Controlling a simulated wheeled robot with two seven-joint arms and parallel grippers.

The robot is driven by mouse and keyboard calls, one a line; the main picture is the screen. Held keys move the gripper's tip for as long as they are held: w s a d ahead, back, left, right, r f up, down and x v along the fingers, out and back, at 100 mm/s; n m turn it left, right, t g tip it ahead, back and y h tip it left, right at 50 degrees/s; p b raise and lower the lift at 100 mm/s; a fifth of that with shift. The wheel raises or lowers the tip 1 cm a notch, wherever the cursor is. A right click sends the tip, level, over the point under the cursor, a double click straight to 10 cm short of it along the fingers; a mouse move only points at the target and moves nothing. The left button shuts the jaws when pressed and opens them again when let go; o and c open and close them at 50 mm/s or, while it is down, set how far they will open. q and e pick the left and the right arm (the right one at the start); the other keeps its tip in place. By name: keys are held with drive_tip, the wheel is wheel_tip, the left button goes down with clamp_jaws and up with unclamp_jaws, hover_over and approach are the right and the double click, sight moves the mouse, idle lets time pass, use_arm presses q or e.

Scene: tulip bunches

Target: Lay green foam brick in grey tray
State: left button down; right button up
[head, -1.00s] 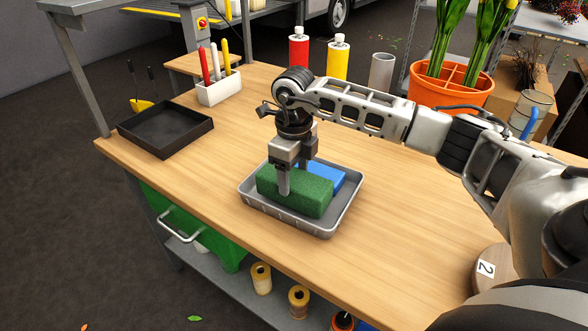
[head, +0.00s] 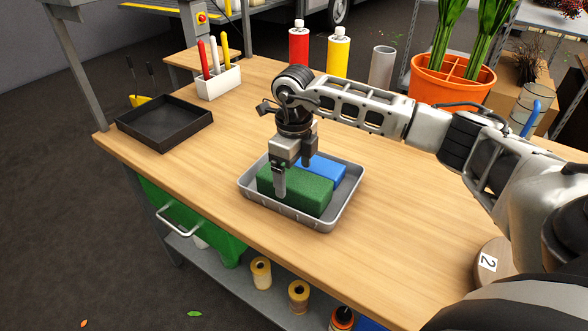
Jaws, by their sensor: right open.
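The green foam brick (head: 308,192) lies in the grey tray (head: 343,211) on the wooden bench. A blue block (head: 322,169) lies in the same tray, behind the green brick. My right gripper (head: 293,177) is open directly above the green brick, with one finger down in front of the brick's near side and the other behind it. Part of the brick's top is hidden by the gripper. My left gripper is not in view.
An empty black tray (head: 165,124) sits at the bench's left edge. A white holder (head: 218,83) with coloured-handled tools, red (head: 299,45) and yellow (head: 338,54) bottles, a grey cylinder (head: 381,67) and an orange pot (head: 452,82) stand behind. The bench around the grey tray is clear.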

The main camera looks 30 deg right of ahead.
sight(294, 177)
wheel_tip(294, 177, up, 16)
drive_tip(key=shift+b, duration=0.3)
idle(0.6)
